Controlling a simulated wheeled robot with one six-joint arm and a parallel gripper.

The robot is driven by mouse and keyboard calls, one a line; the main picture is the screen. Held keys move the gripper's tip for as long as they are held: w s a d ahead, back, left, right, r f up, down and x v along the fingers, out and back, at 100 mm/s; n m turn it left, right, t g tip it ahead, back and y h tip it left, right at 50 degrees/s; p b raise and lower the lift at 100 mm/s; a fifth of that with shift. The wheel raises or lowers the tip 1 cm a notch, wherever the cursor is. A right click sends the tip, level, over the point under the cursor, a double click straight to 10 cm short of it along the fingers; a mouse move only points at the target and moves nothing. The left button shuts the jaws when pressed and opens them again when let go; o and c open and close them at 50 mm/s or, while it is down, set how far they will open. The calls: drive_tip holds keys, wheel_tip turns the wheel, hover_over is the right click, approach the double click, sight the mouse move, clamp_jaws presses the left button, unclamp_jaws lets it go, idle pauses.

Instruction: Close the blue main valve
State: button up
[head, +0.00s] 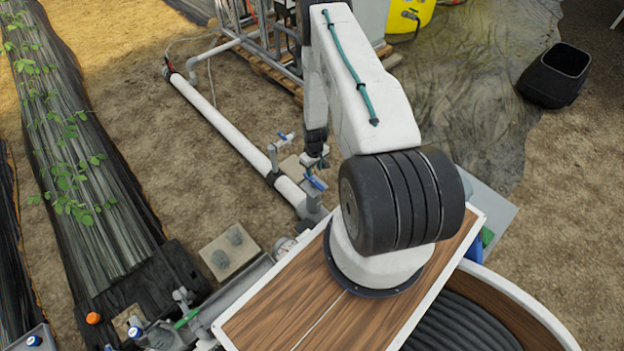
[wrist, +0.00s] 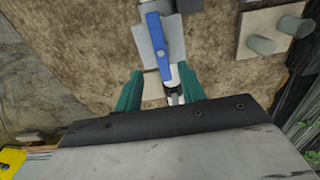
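My gripper (wrist: 161,72) is open, with one teal finger on each side and nothing held. In the head view my gripper (head: 319,161) is just above a blue lever (head: 316,183) near the end of the white pipe. A second blue lever (head: 286,137) stands on the same pipe a little further back. Whether a finger touches a lever cannot be told.
The white pipe (head: 222,122) runs back to the left. A paver with grey stubs (head: 229,250) lies left of the pipe's near end. A planted black row (head: 75,150) is at left, a black bin (head: 555,76) at right. Bare soil lies between pipe and row.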

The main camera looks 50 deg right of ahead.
sight(314, 181)
wheel_tip(314, 181, down, 7)
idle(0.3)
clamp_jaws()
